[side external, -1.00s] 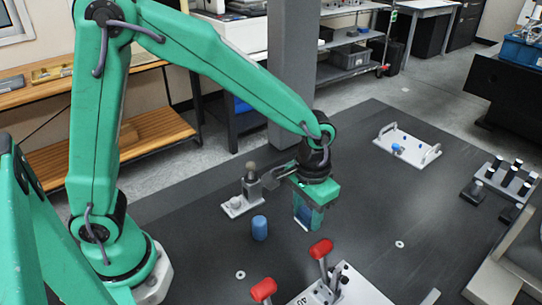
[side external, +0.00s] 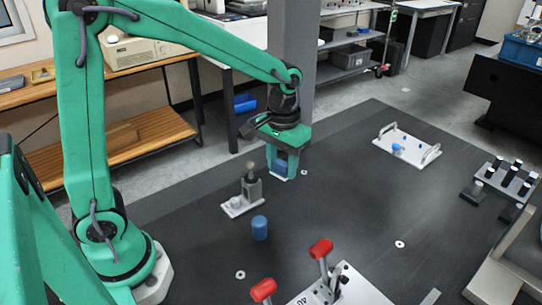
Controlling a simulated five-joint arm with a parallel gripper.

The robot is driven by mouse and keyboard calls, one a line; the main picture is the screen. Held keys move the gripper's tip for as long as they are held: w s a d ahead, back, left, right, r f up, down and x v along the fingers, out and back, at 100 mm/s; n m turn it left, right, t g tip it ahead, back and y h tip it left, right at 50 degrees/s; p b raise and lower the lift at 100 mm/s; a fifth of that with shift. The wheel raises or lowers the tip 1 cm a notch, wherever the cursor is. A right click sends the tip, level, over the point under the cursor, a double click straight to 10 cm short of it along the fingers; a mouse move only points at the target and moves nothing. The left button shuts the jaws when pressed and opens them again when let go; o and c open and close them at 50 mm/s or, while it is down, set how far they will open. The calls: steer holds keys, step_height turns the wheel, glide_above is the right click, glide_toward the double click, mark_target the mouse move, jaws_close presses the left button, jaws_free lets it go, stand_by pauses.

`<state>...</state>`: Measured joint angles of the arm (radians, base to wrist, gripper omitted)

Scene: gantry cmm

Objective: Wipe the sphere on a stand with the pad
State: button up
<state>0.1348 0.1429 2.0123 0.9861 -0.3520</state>
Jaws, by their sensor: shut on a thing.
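A small brownish sphere (side external: 250,165) sits on top of a grey post on a stand with a light base plate (side external: 231,211). A paler round part rests on the front of the same base plate. My gripper (side external: 281,168) is just right of the sphere in the picture and points down. It is shut on a pad (side external: 282,177), with a blue body and a pale underside, partly hidden by the jaws. A gap shows between pad and sphere. I cannot tell the pad's exact height above the table.
A blue cylinder (side external: 259,228) stands in front of the stand. Red-handled clamps (side external: 321,249) are at the front. A white tray with handles (side external: 407,148) lies at the back right. The dark table (side external: 350,210) is clear in the middle.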

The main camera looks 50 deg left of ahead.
mark_target(252, 163)
steer(key=s+a+r+n, duration=0.2)
steer(key=a+r, duration=0.3)
steer(key=a, duration=0.5)
steer(key=shift+n, duration=0.4)
steer(key=shift+f, duration=0.15)
steer(key=shift+f, duration=3.05)
steer(key=shift+f, duration=0.4)
steer(key=shift+w+d, duration=0.3)
steer(key=shift+d, duration=0.2)
steer(key=shift+s+a, duration=0.3)
steer(key=shift+a, duration=0.25)
steer(key=shift+s+a, duration=0.25)
steer(key=shift+a, duration=0.25)
stand_by(0.5)
steer(key=shift+w+d, duration=0.4)
steer(key=shift+d, duration=0.35)
